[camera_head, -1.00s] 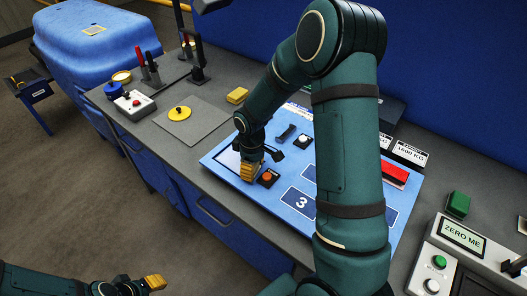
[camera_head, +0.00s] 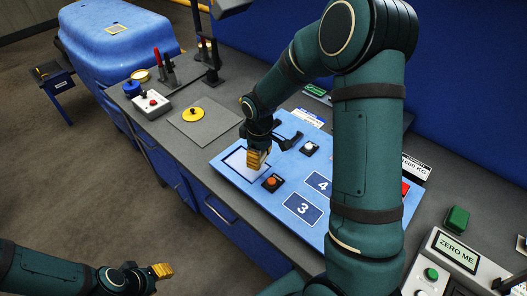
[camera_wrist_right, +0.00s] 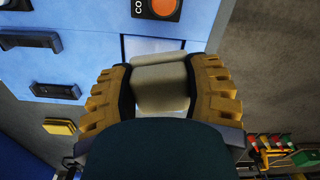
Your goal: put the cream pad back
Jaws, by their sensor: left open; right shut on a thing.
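The cream pad (camera_wrist_right: 160,85) is a pale block between the fingers of my right gripper (camera_wrist_right: 160,88) in the right wrist view. That gripper is shut on it. In the head view my right gripper (camera_head: 258,158) is over the blue board, by a pale dark-edged rectangle (camera_head: 236,164); the pad itself cannot be made out there. In the wrist view the pad partly covers a pale patch (camera_wrist_right: 140,45) on the board; I cannot tell the gap between them. My left gripper (camera_head: 160,271) is open and empty at the lower left, away from the bench.
The blue board (camera_head: 262,212) carries an orange button (camera_head: 272,182), a white button (camera_head: 309,148) and numbered squares. A grey plate with a yellow disc (camera_head: 193,114) lies to its left. My right arm hides the middle.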

